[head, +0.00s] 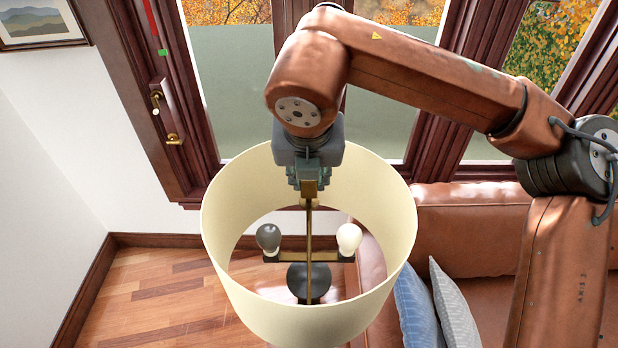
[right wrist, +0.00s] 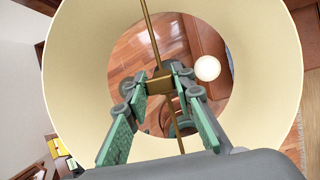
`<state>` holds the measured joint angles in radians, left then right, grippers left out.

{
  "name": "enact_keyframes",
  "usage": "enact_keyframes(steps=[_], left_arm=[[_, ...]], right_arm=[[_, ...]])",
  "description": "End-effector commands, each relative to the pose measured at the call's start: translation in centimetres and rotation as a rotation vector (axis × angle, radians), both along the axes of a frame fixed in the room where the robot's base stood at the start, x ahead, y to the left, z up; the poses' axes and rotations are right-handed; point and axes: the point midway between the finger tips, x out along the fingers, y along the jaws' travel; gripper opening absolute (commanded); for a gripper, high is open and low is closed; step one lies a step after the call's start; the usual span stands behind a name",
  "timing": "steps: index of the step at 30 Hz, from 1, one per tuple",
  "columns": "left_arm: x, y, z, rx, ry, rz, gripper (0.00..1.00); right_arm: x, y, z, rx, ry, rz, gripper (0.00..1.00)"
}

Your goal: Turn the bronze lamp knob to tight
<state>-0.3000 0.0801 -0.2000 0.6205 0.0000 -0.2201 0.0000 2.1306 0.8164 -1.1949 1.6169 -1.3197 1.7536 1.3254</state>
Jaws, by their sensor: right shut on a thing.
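A floor lamp with a cream drum shade (head: 225,240) stands in front of me, seen from above. Inside it a thin brass rod rises to the bronze lamp knob (head: 309,189). My right gripper (head: 309,183) reaches down to the shade's open top and is shut on the knob. In the right wrist view, the green-padded fingers (right wrist: 161,84) close on both sides of the bronze knob (right wrist: 159,86), which they partly hide. How tight the knob is, I cannot tell. My left gripper is not in view.
Inside the shade, a crossbar carries a dark bulb (head: 268,238) on the left and a white bulb (head: 348,238) on the right. A brown leather sofa (head: 475,230) with cushions (head: 455,310) stands at right. Wood floor (head: 140,300) is clear at left; windows stand behind.

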Motion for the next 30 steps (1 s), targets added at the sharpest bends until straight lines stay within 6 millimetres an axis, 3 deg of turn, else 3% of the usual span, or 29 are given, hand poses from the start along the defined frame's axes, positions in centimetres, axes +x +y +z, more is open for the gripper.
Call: enact_keyframes(steps=[5, 6, 13, 23, 30], left_arm=[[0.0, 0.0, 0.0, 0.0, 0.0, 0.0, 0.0], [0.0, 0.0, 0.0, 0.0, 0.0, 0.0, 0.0], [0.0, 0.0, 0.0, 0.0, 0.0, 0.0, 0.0], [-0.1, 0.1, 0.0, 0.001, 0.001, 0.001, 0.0], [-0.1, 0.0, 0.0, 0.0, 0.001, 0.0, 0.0]], right_arm=[[0.0, 0.0, 0.0, 0.001, -0.001, -0.001, 0.0], [0.0, 0.0, 0.0, 0.001, -0.001, -0.001, 0.24], [0.0, 0.0, 0.0, 0.001, -0.001, 0.0, 0.39], [-0.1, 0.0, 0.2, 0.001, -0.001, 0.001, 0.41], [-1.3, 0.1, 3.4, 0.001, -0.003, 0.002, 0.41]])
